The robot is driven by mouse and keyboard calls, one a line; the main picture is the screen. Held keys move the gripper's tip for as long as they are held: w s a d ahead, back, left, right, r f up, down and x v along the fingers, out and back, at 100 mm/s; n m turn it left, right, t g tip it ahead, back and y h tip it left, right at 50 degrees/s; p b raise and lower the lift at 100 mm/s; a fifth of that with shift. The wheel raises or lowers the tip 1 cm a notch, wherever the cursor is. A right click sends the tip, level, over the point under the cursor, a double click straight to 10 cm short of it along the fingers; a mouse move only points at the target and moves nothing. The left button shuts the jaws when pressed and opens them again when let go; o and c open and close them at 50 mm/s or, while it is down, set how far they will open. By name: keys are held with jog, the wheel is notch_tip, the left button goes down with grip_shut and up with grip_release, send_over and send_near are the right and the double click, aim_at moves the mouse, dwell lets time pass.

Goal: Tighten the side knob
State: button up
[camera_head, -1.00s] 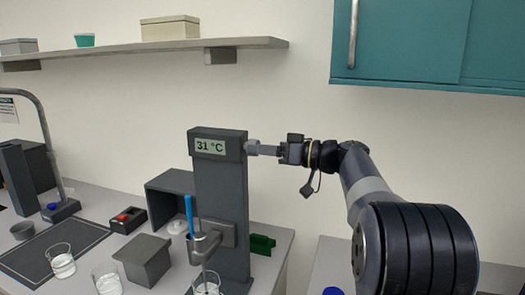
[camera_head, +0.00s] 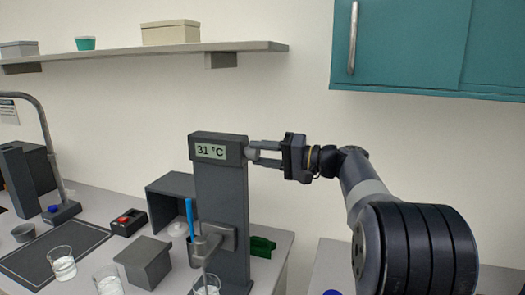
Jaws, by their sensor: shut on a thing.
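The membrane rig is a tall dark grey column (camera_head: 220,205) with a display (camera_head: 210,151) reading 31 °C near its top. The side knob (camera_head: 252,153) is a small grey piece on the right side of the column's head. My gripper (camera_head: 256,153) comes from the right and is shut on the knob. Its two fingers lie one above the other around the knob and partly hide it.
Two more beakers (camera_head: 62,264) (camera_head: 108,281), a grey block (camera_head: 147,259), a box with a red button (camera_head: 124,222) and a green part (camera_head: 262,246) stand around the column. A shelf (camera_head: 140,54) and teal cabinet (camera_head: 430,45) hang above.

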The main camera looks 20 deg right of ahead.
jog(key=m+p, duration=0.2)
jog(key=m, duration=0.2)
jog(key=shift+r, duration=0.15)
jog(key=shift+m+p, duration=0.7)
jog(key=shift+m, duration=0.5)
jog(key=o, duration=1)
jog(key=b+v, duration=0.2)
jog(key=v, duration=0.8)
jog(key=shift+s+d+b, duration=0.25)
jog(key=shift+d+b, duration=0.1)
jog(key=shift+b, duration=0.05)
jog(key=shift+w+a, duration=0.1)
